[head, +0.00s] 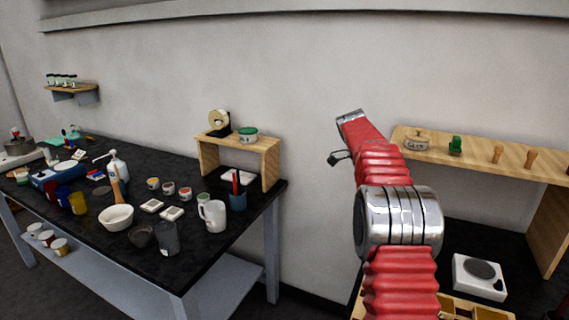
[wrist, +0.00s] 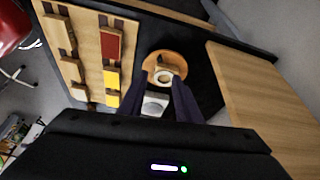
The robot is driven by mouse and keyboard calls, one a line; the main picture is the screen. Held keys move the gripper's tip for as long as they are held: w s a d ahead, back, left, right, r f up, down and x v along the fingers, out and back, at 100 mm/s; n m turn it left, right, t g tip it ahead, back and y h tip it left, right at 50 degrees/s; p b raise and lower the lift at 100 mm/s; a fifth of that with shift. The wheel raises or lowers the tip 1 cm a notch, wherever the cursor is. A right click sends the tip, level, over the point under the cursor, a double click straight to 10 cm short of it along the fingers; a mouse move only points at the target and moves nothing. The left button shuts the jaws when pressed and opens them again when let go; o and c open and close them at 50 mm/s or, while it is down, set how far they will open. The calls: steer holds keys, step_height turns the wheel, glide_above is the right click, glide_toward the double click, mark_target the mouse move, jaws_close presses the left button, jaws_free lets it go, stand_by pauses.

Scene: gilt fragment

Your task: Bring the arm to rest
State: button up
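My arm is red and bellowed with a silver joint, and in the head view it stands raised between the two benches. My gripper (wrist: 160,80) shows in the wrist view as two dark fingers set apart, with nothing visibly held between them. It points down over the right-hand bench. A white device with a grey disc (wrist: 155,105) shows below, between the fingers. A round wooden piece with a small pale cup-like thing (wrist: 164,69) shows beyond the fingertips. In the head view the gripper's fingers cannot be made out.
A wooden shelf (head: 485,154) carries a labelled pot (head: 416,140), a green item and wooden-handled tools. The white device also shows in the head view (head: 479,277). A wooden board with coloured samples (wrist: 85,50) lies left of the fingers. A crowded black bench (head: 95,222) stands at left.

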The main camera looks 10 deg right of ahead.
steer(key=s+a+f+n+t+y, duration=0.1)
steer(key=s+a+f+n, duration=0.15)
steer(key=n, duration=0.35)
steer(key=s+a+f+n, duration=0.1)
steer(key=a+f+n, duration=0.25)
steer(key=n, duration=0.25)
steer(key=s+a+r+n+t+y, duration=0.1)
steer(key=s+a+n, duration=0.3)
steer(key=s+a, duration=0.4)
steer(key=s+a+r+n+t, duration=0.3)
steer(key=s+a, duration=0.5)
steer(key=s, duration=0.3)
steer(key=s+a+r+n+t+y, duration=0.1)
steer(key=s+a+r+n+t, duration=0.1)
steer(key=s+a+n, duration=0.3)
steer(key=s+a+t, duration=0.1)
steer(key=s+a, duration=0.2)
steer(key=s, duration=0.2)
steer(key=shift+r+n+y, duration=0.3)
steer(key=shift+r, duration=0.1)
steer(key=shift+s, duration=0.1)
stand_by(0.7)
